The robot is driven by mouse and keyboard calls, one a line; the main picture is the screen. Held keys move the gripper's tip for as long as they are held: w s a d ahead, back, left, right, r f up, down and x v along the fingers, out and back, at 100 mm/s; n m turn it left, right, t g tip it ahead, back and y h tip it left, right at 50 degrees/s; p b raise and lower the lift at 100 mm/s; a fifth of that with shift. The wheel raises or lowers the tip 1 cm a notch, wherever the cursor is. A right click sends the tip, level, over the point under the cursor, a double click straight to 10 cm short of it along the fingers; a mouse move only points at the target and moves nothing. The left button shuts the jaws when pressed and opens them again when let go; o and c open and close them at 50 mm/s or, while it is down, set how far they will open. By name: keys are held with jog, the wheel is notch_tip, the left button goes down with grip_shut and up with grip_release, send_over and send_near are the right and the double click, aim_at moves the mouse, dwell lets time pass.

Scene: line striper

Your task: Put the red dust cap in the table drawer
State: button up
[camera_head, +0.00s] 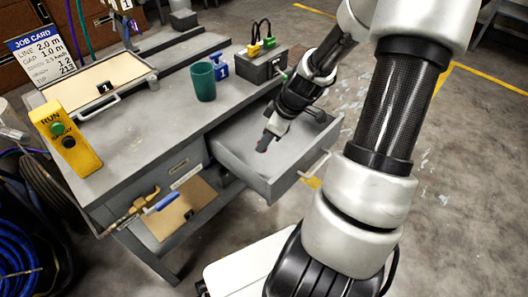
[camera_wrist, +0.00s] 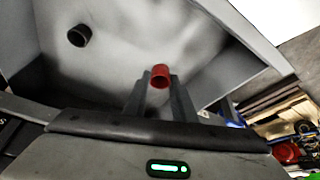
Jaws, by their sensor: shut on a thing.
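The red dust cap (camera_wrist: 160,76) is a small red cylinder held between the fingertips of my gripper (camera_wrist: 160,92) in the wrist view. The gripper is shut on the cap. The drawer is pulled out from the grey table, with its handle (camera_head: 316,165) at the front. I cannot tell whether the cap touches the drawer floor.
A small black ring-shaped thing (camera_wrist: 79,36) lies in the drawer. On the table stand a green cup (camera_head: 203,82), a grey box with plugs (camera_head: 262,65), a yellow RUN button box (camera_head: 66,138) and a job card (camera_head: 43,55). The drawer floor around the gripper is largely clear.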

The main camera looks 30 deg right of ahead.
aim_at(266, 150)
jog(key=shift+f+b, duration=0.65)
jog(key=shift+f, duration=1.8)
jog(key=shift+f, duration=0.1)
jog(key=o, duration=1)
jog(key=shift+d+r, duration=0.1)
jog(key=shift+r, duration=0.35)
jog(key=p+v, duration=0.4)
jog(key=v, duration=0.7)
jog(key=shift+s+r, duration=0.15)
